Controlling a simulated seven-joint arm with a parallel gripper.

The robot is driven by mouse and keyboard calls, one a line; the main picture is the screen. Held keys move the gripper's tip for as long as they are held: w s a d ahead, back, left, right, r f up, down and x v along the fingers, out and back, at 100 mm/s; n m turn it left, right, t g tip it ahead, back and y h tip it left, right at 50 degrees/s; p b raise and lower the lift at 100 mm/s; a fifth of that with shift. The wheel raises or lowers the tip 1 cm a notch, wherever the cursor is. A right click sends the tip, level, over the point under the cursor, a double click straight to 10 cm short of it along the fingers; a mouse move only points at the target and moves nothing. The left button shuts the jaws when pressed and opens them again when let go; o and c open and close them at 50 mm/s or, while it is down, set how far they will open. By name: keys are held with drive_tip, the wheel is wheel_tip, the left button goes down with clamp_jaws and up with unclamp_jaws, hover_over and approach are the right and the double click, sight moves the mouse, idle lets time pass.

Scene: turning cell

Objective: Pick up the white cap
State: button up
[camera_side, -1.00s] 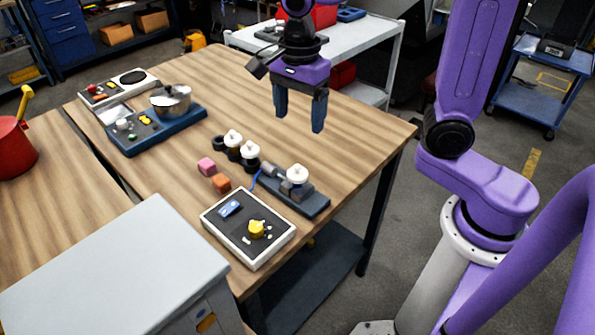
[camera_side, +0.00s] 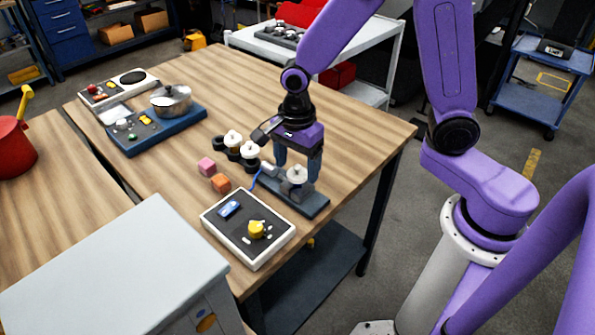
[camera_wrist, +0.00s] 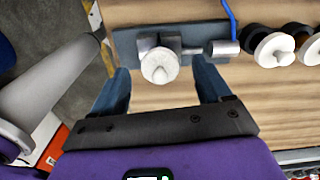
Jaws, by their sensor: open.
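A white cap (camera_side: 297,174) sits on a dark grey fixture (camera_side: 312,206) near the table's right edge. It also shows in the wrist view (camera_wrist: 160,66), with a round knob on its face, beside a grey clamp block (camera_wrist: 150,44). My gripper (camera_side: 297,168) is low over this fixture. Its two blue fingers are apart, one on each side of the cap, with a gap to it on both sides in the wrist view (camera_wrist: 163,80). Two more white caps, one farther (camera_side: 232,136) and one nearer (camera_side: 249,149), sit on black rings to the left.
A pink cube (camera_side: 207,166) and an orange cube (camera_side: 221,183) lie left of the fixture. A white-rimmed tray (camera_side: 214,236) with a yellow part stands in front. A blue cable runs by the fixture. A metal pot (camera_side: 171,100) stands farther back. The table's far middle is clear.

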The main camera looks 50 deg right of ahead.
drive_tip(key=shift+f, duration=0.45)
drive_tip(key=c, duration=1.1)
drive_tip(key=shift+r, duration=0.1)
drive_tip(key=shift+r, duration=0.4)
wheel_tip(320, 180, up, 2)
drive_tip(key=shift+r, duration=0.1)
drive_tip(key=s+d+r, duration=0.1)
drive_tip(key=s+r, duration=0.2)
drive_tip(key=s, duration=0.1)
drive_tip(key=s+d+r, duration=0.2)
drive_tip(key=s+r, duration=0.1)
drive_tip(key=s, duration=0.2)
drive_tip(key=s+d+r, duration=0.1)
drive_tip(key=s+r, duration=0.2)
drive_tip(key=s, duration=0.1)
drive_tip(key=shift+s+d+r, duration=0.15)
drive_tip(key=shift+r, duration=0.25)
